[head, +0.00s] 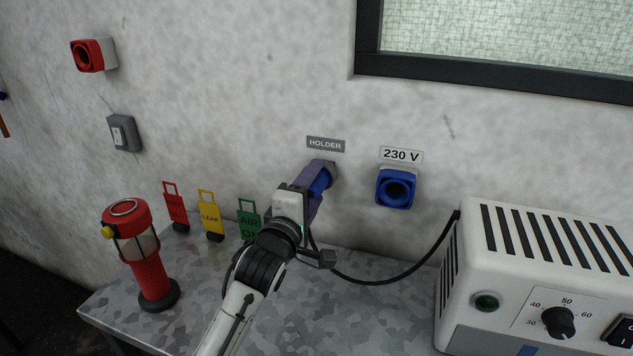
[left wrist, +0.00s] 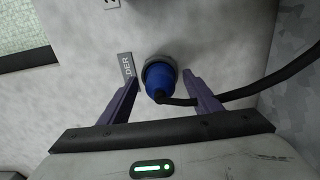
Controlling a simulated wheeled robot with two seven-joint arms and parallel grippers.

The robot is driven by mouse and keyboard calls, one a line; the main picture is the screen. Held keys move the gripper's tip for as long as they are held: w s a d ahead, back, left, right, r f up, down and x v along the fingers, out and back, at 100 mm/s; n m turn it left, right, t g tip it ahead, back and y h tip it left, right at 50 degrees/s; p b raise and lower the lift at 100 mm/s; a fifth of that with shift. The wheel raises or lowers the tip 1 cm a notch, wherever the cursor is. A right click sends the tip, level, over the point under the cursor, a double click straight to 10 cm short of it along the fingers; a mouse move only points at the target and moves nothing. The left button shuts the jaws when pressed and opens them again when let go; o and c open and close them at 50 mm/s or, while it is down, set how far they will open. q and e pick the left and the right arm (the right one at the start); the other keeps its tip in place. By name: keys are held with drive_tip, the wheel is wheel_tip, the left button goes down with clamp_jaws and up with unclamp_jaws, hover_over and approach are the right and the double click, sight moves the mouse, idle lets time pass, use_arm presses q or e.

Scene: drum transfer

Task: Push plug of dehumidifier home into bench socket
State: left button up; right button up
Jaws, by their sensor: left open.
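The blue plug (head: 321,181) sits in the wall holder below the HOLDER label (head: 325,144). It also shows in the left wrist view (left wrist: 160,82), with its black cable (head: 385,279) running from it to the white dehumidifier (head: 545,270). My left gripper (head: 318,185) is open, its two purple fingers on either side of the plug. In the left wrist view the fingers (left wrist: 165,86) stand apart from the plug with gaps on both sides. The blue 230 V socket (head: 396,188) is on the wall right of the holder and is empty. My right gripper is not in view.
A red lantern (head: 150,262) and red, yellow and green tags (head: 210,217) stand on the left of the metal bench (head: 330,325). A red socket (head: 93,55) and a grey switch (head: 124,133) are on the wall. A window (head: 500,45) is above right.

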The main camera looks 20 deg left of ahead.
use_arm(q)
clamp_jaws()
idle(0.3)
drive_tip(key=shift+s, duration=0.2)
drive_tip(key=shift+s+a+p, duration=0.1)
drive_tip(key=shift+s+p, duration=1.15)
drive_tip(key=shift+s, duration=1.55)
